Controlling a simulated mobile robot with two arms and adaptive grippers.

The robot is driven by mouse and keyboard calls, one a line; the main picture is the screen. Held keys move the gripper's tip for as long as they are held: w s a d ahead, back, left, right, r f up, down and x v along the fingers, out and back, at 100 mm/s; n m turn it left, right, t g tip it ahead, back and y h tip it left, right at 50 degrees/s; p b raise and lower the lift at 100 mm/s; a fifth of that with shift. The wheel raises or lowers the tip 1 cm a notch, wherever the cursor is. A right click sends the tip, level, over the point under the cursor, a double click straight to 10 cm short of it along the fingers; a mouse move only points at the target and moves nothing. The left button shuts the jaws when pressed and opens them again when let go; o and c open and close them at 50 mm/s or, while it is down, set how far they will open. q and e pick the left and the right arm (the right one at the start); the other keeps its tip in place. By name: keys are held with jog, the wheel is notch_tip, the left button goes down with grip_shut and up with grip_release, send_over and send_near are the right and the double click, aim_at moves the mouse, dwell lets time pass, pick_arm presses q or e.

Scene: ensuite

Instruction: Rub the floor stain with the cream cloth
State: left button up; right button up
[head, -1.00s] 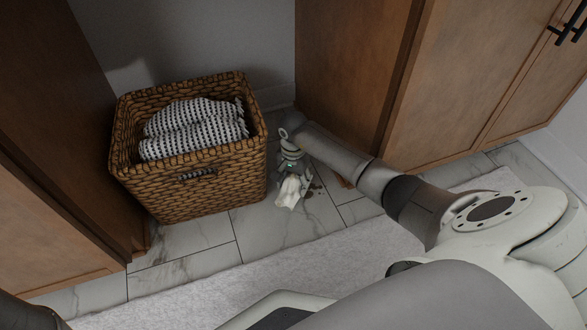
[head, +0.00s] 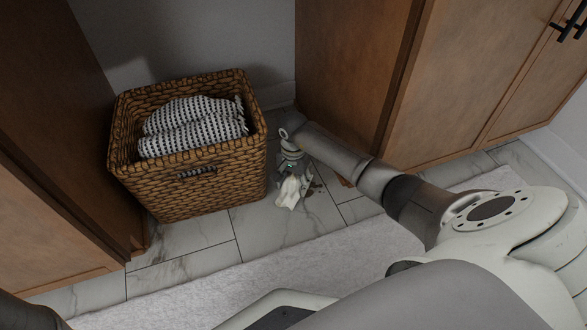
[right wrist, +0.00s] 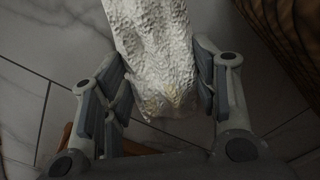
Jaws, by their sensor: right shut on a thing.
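The cream cloth (head: 289,193) hangs bunched from my right gripper (head: 293,174), low over the marble floor between the wicker basket and the right-hand cabinet. In the right wrist view the cloth (right wrist: 155,50) is crumpled and pinched between the two fingers of the right gripper (right wrist: 160,75), which is shut on it. A small dark brown patch, apparently the floor stain (head: 316,184), shows just right of the cloth. The gripper and cloth partly hide it. I cannot tell whether the cloth touches the floor. My left gripper is not in view.
A wicker basket (head: 215,190) with dotted towels (head: 192,128) stands close left of the gripper. A wooden cabinet (head: 345,75) rises behind my right arm, and another (head: 45,215) stands at left. A pale rug (head: 240,287) lies in front, with bare tiles between.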

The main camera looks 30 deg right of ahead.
jog(key=shift+f+b, duration=0.5)
jog(key=shift+f, duration=0.25)
